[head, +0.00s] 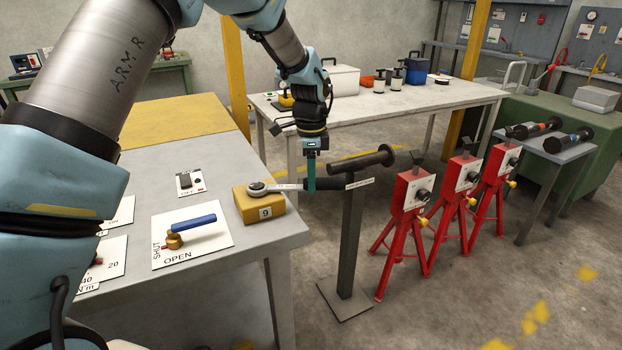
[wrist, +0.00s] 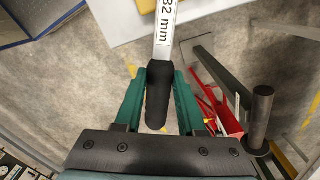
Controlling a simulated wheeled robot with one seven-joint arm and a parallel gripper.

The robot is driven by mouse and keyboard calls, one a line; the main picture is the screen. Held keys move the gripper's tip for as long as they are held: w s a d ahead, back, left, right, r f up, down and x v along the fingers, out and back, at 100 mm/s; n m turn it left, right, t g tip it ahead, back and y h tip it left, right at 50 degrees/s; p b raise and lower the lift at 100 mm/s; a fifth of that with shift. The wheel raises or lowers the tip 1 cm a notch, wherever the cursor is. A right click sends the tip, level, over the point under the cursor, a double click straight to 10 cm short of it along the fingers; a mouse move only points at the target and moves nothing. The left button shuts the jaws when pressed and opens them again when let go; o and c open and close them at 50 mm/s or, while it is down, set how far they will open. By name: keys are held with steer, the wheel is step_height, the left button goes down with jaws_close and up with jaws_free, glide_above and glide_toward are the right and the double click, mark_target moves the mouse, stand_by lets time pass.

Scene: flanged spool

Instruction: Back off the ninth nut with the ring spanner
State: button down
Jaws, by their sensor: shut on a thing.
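The ring spanner has a silver shank (head: 285,187), a ring head (head: 258,187) and a black grip (head: 328,184). Its ring head lies over the top of the yellow block (head: 262,208) marked 9, at the table's right edge. The ninth nut is hidden, so I cannot tell whether the ring is seated around it. My gripper (head: 311,182) points down and is shut on the spanner's black grip. In the wrist view the teal fingers (wrist: 158,82) stand on both sides of the black grip (wrist: 158,108), and the shank (wrist: 165,30) reads 32 mm.
A post (head: 350,235) carrying a dark flanged bar (head: 365,166) stands close to the right of the grip. Red stands (head: 408,195) are further right. A blue-handled valve (head: 195,225) sits left of the block on the grey table. A white table (head: 425,97) is behind.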

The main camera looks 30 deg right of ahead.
steer(key=shift+n, duration=0.6)
steer(key=shift+w+d+r+p, duration=0.1)
steer(key=shift+w+r+p, duration=0.1)
steer(key=shift+r+p, duration=0.7)
steer(key=shift+w+d+r+p, duration=0.1)
steer(key=shift+w+r+p, duration=0.15)
steer(key=shift+r+p, duration=0.7)
steer(key=shift+w+d+r+p, duration=0.15)
steer(key=shift+r+p, duration=0.4)
steer(key=shift+r, duration=0.65)
